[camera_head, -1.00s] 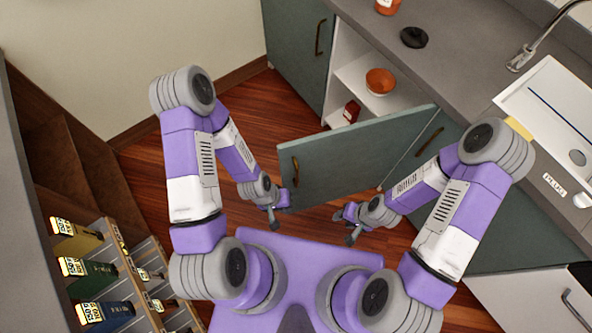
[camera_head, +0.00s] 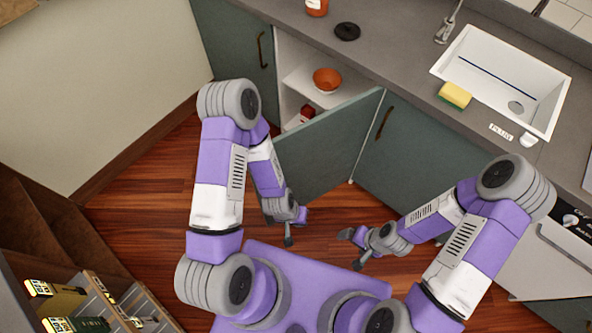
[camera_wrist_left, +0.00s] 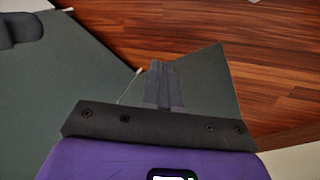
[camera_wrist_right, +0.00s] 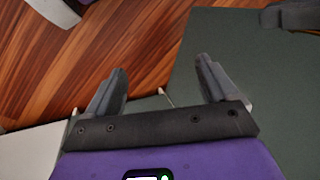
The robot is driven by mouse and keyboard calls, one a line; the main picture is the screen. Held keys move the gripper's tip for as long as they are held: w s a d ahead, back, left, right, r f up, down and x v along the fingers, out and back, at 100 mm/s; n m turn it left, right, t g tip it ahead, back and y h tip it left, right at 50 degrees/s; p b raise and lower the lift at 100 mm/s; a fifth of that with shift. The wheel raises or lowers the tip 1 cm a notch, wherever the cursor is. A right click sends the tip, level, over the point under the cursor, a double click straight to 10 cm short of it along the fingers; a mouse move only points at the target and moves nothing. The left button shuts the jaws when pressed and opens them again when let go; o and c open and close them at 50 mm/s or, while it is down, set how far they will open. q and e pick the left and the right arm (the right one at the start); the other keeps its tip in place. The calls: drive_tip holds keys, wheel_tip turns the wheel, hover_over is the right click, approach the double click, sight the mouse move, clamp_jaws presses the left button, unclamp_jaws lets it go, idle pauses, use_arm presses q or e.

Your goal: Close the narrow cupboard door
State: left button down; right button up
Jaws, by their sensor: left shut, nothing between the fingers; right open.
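The grey-green cupboard door (camera_head: 325,147) stands open in the head view, swung out from the cupboard (camera_head: 294,80) with white inside shelves. Its free edge and handle are hidden behind my left arm. My left gripper (camera_head: 289,238) is shut and empty, low near the door's free-edge side. In the left wrist view its closed fingers (camera_wrist_left: 163,85) show in front of a grey-green panel; I cannot tell if they touch it. My right gripper (camera_head: 352,250) is open and empty, over the floor to the right of the left one. Its spread fingers (camera_wrist_right: 160,88) show in the right wrist view.
An orange bowl (camera_head: 327,79) and a red item (camera_head: 307,113) are inside the cupboard. A closed cupboard front (camera_head: 415,155) stands to the right, under the counter with a sink (camera_head: 500,85). Wooden floor lies around the grippers.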

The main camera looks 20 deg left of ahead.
drive_tip(key=shift+o, duration=0.9)
drive_tip(key=shift+f, duration=0.3)
use_arm(q)
drive_tip(key=w+f+m+t+y+b, duration=0.1)
drive_tip(key=w+m+t+y, duration=0.2)
drive_tip(key=w+m+y, duration=0.25)
wheel_tip(320, 180, up, 8)
drive_tip(key=m+t+y, duration=0.4)
drive_tip(key=t+y, duration=0.1)
drive_tip(key=y, duration=0.3)
drive_tip(key=r+b+x, duration=0.1)
drive_tip(key=b+x, duration=0.3)
drive_tip(key=x, duration=0.8)
drive_tip(key=shift+w+a+r, duration=0.25)
drive_tip(key=shift+w+a, duration=0.15)
use_arm(e)
drive_tip(key=shift+f, duration=2.3)
use_arm(q)
drive_tip(key=shift+a, duration=0.1)
